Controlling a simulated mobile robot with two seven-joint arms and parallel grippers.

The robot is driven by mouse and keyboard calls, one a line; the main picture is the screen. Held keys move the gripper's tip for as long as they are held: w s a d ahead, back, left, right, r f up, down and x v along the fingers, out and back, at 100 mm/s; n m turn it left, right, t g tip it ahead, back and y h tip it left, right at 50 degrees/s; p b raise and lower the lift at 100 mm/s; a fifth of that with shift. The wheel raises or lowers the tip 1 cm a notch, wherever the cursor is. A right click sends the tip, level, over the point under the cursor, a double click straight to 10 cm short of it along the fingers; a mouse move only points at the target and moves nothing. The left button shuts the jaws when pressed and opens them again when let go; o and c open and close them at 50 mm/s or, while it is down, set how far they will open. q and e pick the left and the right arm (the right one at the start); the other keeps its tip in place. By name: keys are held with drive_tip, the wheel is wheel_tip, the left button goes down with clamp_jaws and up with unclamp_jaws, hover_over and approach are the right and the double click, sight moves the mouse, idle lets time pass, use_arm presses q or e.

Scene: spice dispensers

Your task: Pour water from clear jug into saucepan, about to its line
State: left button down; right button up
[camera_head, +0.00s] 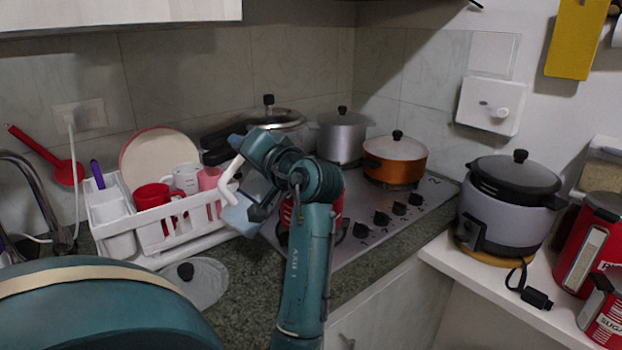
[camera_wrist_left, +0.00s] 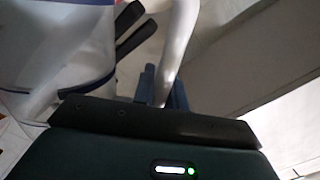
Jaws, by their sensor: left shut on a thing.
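The clear jug (camera_head: 240,214) shows as a pale bluish body with a white handle (camera_head: 228,180), left of my left forearm. In the left wrist view its clear wall with a blue band (camera_wrist_left: 62,82) fills the upper left. My left gripper (camera_wrist_left: 163,88) is shut on the white handle. The jug's tilt and water level cannot be told. A red pan (camera_head: 337,205), likely the saucepan, sits on the front of the hob, mostly hidden behind my left arm. Its inside and line are hidden. My right gripper is not in view.
A white dish rack (camera_head: 165,258) with cups stands left of the hob (camera_head: 400,232). A glass lid (camera_head: 203,283) lies before it. A silver pot (camera_head: 342,138), an orange pot (camera_head: 394,160) and a pressure cooker (camera_head: 283,120) stand behind. A rice cooker (camera_head: 505,215) is at right.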

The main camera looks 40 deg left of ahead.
use_arm(q)
drive_tip(key=shift+w+r+m+p, duration=0.25)
drive_tip(key=shift+r+m+p, duration=0.2)
drive_tip(key=shift+p, duration=0.1)
idle(0.8)
